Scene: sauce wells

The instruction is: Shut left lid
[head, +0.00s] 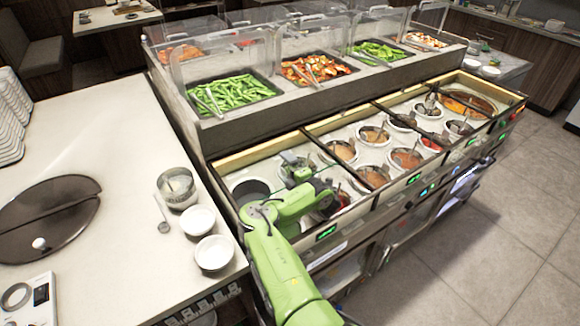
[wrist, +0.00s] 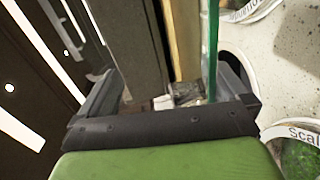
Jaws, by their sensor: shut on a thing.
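The sauce-well counter (head: 385,187) has a glass-topped left section, where the left lid (wrist: 213,45) shows as a greenish glass edge in the wrist view. In the head view the clear pane is hard to make out, so how far it covers the wells cannot be told.
Several sauce bowls (head: 407,158) fill the sections to the right. Food trays (head: 232,92) under clear guards stand behind. On the left worktop (head: 95,240) are a metal pot (head: 178,187), two white bowls (head: 214,253) and a round dark lid (head: 48,217). The floor at right is clear.

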